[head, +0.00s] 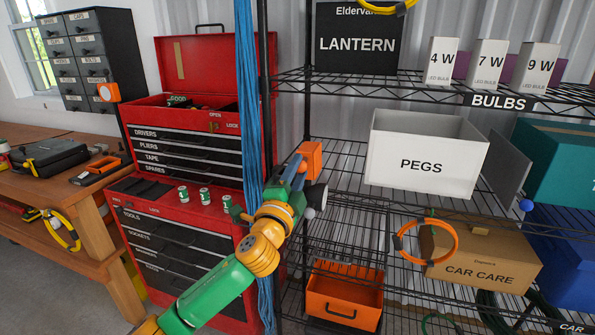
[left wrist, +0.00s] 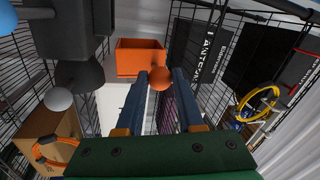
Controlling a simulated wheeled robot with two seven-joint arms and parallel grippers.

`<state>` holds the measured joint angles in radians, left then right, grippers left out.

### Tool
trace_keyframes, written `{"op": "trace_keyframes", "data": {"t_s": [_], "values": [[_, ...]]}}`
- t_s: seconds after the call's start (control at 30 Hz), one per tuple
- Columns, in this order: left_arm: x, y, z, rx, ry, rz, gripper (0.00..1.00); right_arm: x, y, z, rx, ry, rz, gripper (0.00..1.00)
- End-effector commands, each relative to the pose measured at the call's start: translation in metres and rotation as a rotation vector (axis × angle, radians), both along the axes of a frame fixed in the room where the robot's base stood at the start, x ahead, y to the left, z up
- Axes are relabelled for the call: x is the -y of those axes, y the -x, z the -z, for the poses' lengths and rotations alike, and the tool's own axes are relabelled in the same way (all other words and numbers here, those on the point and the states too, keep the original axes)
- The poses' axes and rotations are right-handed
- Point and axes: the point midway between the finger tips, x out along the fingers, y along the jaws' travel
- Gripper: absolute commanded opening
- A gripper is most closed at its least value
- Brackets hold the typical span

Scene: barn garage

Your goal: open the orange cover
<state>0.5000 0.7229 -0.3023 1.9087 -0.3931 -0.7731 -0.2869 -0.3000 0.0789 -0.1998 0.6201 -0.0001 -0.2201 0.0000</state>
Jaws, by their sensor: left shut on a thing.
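The orange cover (head: 311,157) shows in the head view as a small box-like orange piece at the wire shelf, just beyond my left gripper (head: 297,172). In the left wrist view the orange cover (left wrist: 140,57) lies ahead of the fingertips. An orange ball knob (left wrist: 160,78) sits between the two blue fingers of my left gripper (left wrist: 161,80), which is shut on it. In the head view the knob is hidden by the gripper. The cover looks shut, though its hinge side is hidden. My right gripper is in neither view.
A dark cone and a white ball (head: 309,213) are close beside my left gripper. The white PEGS bin (head: 425,155) and CAR CARE box (head: 482,258) stand to the right. An orange bin (head: 345,298) is below. Blue cords (head: 250,110) hang left.

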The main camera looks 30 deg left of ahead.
Motion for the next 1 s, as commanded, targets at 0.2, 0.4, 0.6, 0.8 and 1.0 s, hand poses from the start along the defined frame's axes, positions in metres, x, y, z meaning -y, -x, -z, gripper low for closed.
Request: {"op": "trace_keyframes", "data": {"t_s": [0.2,0.4,0.6,0.8,1.0], "values": [[0.0,0.0,0.001,-0.001,0.001,0.0,0.66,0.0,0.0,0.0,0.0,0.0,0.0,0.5],[0.0,0.0,0.001,0.0,0.002,0.001,0.66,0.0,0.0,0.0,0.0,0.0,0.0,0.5],[0.006,0.024,0.01,-0.001,0.0,0.002,0.66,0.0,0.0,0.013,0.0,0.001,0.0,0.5],[0.015,0.058,0.016,-0.001,0.001,0.001,0.66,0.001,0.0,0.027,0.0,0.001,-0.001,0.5],[0.017,0.068,0.015,-0.002,0.001,0.001,0.66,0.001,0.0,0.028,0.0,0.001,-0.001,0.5]]}}
